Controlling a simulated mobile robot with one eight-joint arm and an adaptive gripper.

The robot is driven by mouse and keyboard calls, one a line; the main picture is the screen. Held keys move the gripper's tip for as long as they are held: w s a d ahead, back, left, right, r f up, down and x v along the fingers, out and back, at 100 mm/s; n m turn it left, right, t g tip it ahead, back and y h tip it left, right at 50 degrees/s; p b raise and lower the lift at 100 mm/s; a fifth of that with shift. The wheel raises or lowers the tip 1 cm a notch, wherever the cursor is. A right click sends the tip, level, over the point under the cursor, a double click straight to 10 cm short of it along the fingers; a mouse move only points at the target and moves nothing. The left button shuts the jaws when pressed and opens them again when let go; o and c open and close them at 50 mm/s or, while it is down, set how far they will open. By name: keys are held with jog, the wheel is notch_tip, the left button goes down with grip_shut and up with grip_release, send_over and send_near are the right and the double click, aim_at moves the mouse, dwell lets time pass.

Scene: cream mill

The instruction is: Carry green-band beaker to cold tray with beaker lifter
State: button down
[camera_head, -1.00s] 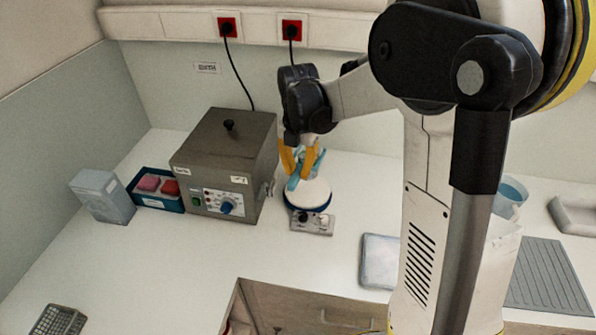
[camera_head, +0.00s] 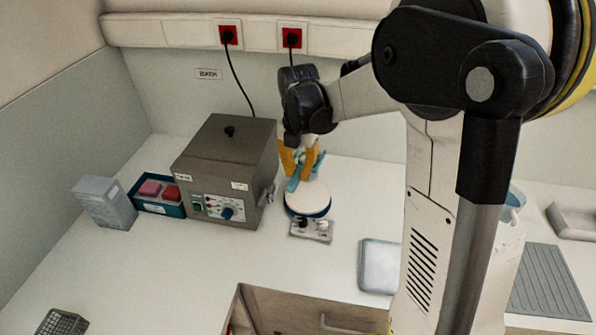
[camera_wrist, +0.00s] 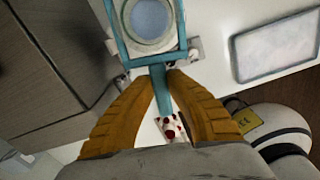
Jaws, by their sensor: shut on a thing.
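My gripper (camera_head: 298,160) has orange fingers and is shut on the handle of the teal beaker lifter (camera_head: 293,184), at the back of the round hotplate. In the wrist view the fingers (camera_wrist: 168,85) close around the handle. The lifter's square frame (camera_wrist: 122,38) surrounds a round, pale-rimmed vessel (camera_wrist: 150,18), probably the beaker; no green band shows. In the head view the fingers hide most of this area, and I cannot tell whether the vessel touches the hotplate. The pale cold tray (camera_head: 379,268) lies flat to the front right; it also shows in the wrist view (camera_wrist: 275,45).
The white-topped hotplate (camera_head: 308,198) stands right of a grey metal bath (camera_head: 225,165). A blue box with red items (camera_head: 157,208) and a grey container (camera_head: 104,204) stand further left. The counter is clear between hotplate and tray. A ribbed grey mat (camera_head: 550,283) lies at right.

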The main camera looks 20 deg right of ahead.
jog(key=shift+s, duration=0.1)
jog(key=shift+s+d+f, duration=0.1)
jog(key=shift+s+d, duration=0.3)
jog(key=shift+s, duration=0.35)
jog(key=shift+s+d+f, duration=0.15)
jog(key=shift+s+d, duration=0.2)
jog(key=shift+s, duration=0.45)
jog(key=shift+s+d+f, duration=0.1)
jog(key=shift+s+d, duration=0.3)
jog(key=shift+s, duration=0.45)
jog(key=shift+s+d+f+b, duration=0.1)
jog(key=shift+s+d, duration=0.25)
jog(key=shift+s, duration=0.4)
jog(key=shift+s+d+f+b, duration=0.15)
jog(key=shift+s+d, duration=0.25)
jog(key=shift+s, duration=0.4)
jog(key=shift+s+d+f+b, duration=0.1)
jog(key=shift+s+d, duration=0.25)
jog(key=shift+s, duration=0.5)
jog(key=s+d+f, duration=0.1)
jog(key=s+d, duration=0.2)
jog(key=s, duration=0.4)
jog(key=s+d+f, duration=0.1)
jog(key=s+d, duration=0.2)
jog(key=s, duration=0.4)
jog(key=shift+d, duration=0.3)
